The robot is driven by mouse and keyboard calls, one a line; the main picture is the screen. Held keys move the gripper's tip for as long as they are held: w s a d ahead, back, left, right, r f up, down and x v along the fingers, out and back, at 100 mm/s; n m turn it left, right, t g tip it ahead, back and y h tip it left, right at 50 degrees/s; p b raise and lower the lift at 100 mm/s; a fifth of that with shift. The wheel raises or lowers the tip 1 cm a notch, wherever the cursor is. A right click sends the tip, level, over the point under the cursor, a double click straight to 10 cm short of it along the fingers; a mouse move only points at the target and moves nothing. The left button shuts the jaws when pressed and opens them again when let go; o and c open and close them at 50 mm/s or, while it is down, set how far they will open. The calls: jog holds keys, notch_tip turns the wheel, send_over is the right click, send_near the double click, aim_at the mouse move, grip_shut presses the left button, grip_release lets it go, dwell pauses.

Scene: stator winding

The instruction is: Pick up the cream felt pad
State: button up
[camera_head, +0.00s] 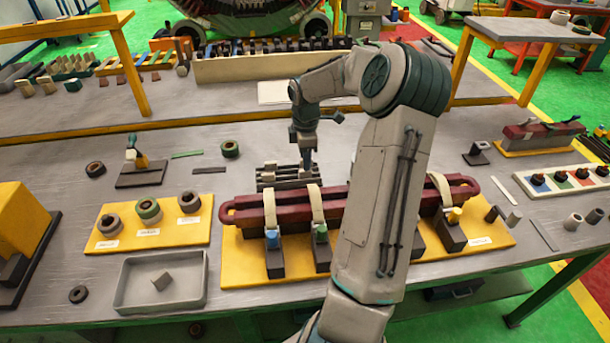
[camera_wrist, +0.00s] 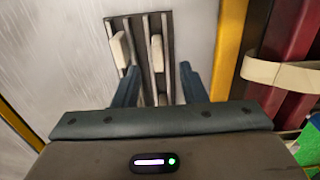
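A dark slotted rack (camera_head: 268,177) stands on the grey bench just behind the yellow coil board. In the wrist view the rack (camera_wrist: 148,22) holds cream pads in its slots. One cream pad (camera_wrist: 119,50) is at the left, near the tip of my left-hand finger. Another cream pad (camera_wrist: 157,54) stands in a middle slot, between the lines of my two fingers. I cannot tell which is the felt pad named. My gripper (camera_wrist: 159,68) is open with nothing held, its fingers pointing at the rack. In the head view my gripper (camera_head: 306,166) is over the rack, fingertips hard to see.
A maroon coil (camera_head: 262,213) with cream straps lies on the yellow board (camera_head: 240,262), close in front of the rack. A grey tray (camera_head: 135,295) with a small block is front left. A green-grey ring (camera_head: 230,148) lies left of the rack.

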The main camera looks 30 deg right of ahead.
aim_at(305, 176)
notch_tip(305, 176, down, 4)
jog(key=shift+w+f+p, duration=0.1)
jog(key=shift+f+p, duration=0.05)
jog(key=shift+p, duration=0.2)
jog(key=shift+c, duration=0.4)
jog(key=shift+d, duration=0.1)
grip_shut()
